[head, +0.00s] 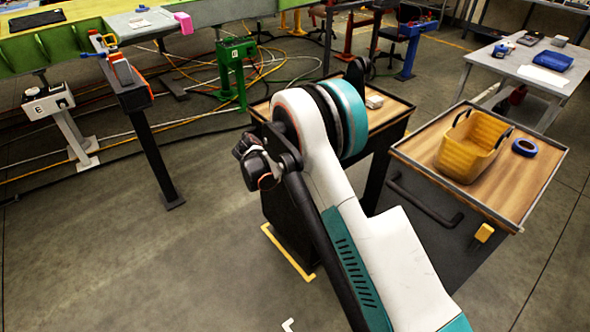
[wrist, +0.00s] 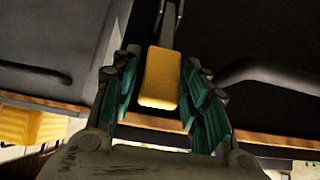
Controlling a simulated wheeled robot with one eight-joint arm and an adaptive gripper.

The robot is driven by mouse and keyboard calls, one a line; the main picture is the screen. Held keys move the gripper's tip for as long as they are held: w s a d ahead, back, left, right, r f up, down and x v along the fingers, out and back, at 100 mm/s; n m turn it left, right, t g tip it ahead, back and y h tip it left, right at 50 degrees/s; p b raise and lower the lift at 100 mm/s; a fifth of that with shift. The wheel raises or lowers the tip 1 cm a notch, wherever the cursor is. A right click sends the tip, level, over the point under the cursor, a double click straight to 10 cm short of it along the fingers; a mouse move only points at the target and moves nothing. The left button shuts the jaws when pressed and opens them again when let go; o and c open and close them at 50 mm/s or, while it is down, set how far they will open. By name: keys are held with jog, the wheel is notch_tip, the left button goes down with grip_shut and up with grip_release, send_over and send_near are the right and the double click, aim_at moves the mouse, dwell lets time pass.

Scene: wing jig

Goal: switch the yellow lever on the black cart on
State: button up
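A yellow lever (wrist: 160,78) stands out from a black cart face (wrist: 235,40) in the wrist view. My gripper (wrist: 165,90) has its two green-padded fingers on either side of this lever. The fingers are apart, with a narrow dark gap at the lever's left; whether the right pad touches it is unclear. In the head view, my arm covers much of the black cart (head: 393,112) with a wooden top, and hides its lever and my gripper. A second dark cart (head: 425,205) at the right carries another yellow lever (head: 484,232) on its front.
A yellow basket (head: 468,150) and a blue tape roll (head: 525,147) stand on the right cart. A black bar handle (wrist: 270,72) is close to the fingers' right in the wrist view. A grey table (head: 530,75) stands at the back right. The floor at front left is clear.

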dwell(0.3)
jog(key=v, duration=1.2)
